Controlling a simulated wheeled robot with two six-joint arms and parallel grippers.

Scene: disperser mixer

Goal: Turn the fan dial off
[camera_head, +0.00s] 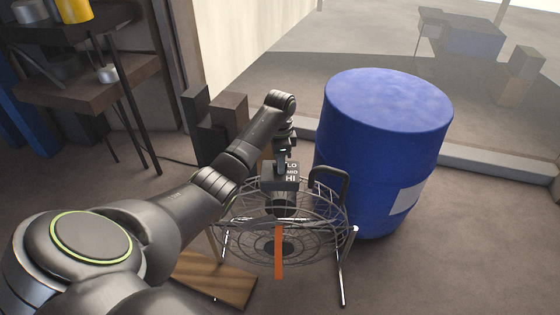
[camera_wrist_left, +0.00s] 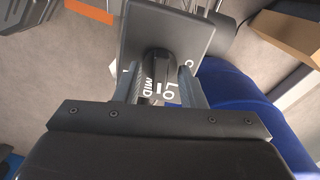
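The fan (camera_head: 313,207) has a round wire cage on metal legs on the floor. Its dark control box (camera_head: 268,180) has white LO, MID and HI labels. My left gripper (camera_head: 282,163) reaches down to this box. In the left wrist view the round dark dial (camera_wrist_left: 155,63) lies between the two fingers of my left gripper (camera_wrist_left: 158,75). The fingers are apart, with gaps showing beside the dial. A short white mark shows between MID and LO. OFF cannot be read, as the fingers and dial cover part of the panel. My right gripper is not in view.
A large blue drum (camera_head: 385,140) stands close to the fan's right side. An orange strip (camera_head: 278,252) shows at the fan's front. A wooden board (camera_head: 225,282) lies on the floor at lower left. A shelf (camera_head: 100,90) stands at upper left. The floor at right is clear.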

